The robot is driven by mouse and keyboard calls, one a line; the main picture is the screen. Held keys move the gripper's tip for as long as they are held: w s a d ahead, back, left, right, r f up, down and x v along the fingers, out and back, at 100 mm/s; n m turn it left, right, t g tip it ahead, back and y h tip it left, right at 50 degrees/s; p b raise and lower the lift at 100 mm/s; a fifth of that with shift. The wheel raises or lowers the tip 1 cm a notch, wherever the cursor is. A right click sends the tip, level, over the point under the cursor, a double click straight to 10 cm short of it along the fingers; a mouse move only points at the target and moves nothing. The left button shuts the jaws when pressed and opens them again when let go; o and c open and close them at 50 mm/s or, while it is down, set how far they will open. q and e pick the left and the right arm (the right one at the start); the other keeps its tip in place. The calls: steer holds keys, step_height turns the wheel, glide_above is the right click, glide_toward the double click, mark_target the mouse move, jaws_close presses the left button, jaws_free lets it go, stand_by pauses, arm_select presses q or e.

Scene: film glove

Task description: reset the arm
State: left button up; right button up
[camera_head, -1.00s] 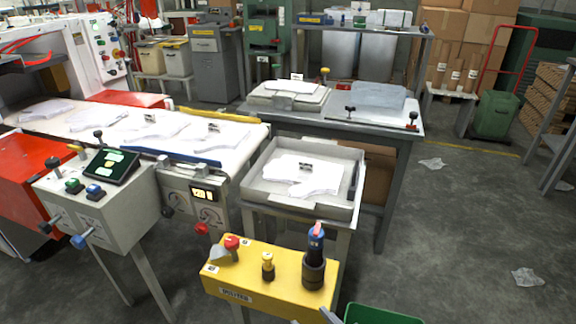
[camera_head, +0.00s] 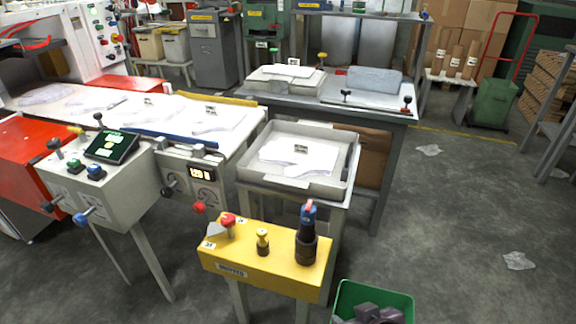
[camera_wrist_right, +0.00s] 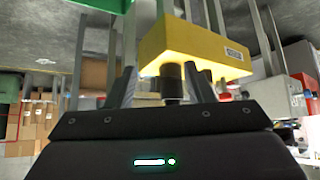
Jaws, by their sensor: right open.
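My left gripper is out of view.
A grey tray (camera_head: 341,185) with white film gloves (camera_head: 298,157) stands behind the yellow box. A control box (camera_head: 110,180) and a conveyor (camera_head: 235,135) with gloves are at left. A grey table (camera_head: 395,113) stands behind. The floor at right is open, with scraps of film.

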steer(key=s+d+f+m+g+h, duration=0.1)
steer(key=s+d+g+h, duration=0.1)
steer(key=s+d+g, duration=0.4)
steer(key=s+f, duration=0.3)
steer(key=f, duration=1.4)
steer(key=s+f, duration=0.2)
steer(key=f, duration=1.4)
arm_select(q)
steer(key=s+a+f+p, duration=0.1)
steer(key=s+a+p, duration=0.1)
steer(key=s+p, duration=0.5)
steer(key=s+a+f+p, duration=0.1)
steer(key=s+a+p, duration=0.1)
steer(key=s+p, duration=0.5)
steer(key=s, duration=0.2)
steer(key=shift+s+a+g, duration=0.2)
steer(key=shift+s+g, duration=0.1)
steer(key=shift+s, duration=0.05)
arm_select(e)
steer(key=s+d+f, duration=0.1)
steer(key=s+d, duration=0.1)
steer(key=s, duration=0.6)
steer(key=s+d+g, duration=0.1)
steer(key=s+d, duration=0.1)
steer(key=s, duration=0.6)
steer(key=shift+s+f, duration=0.3)
steer(key=shift+f, duration=0.05)
steer(key=shift+d, duration=0.1)
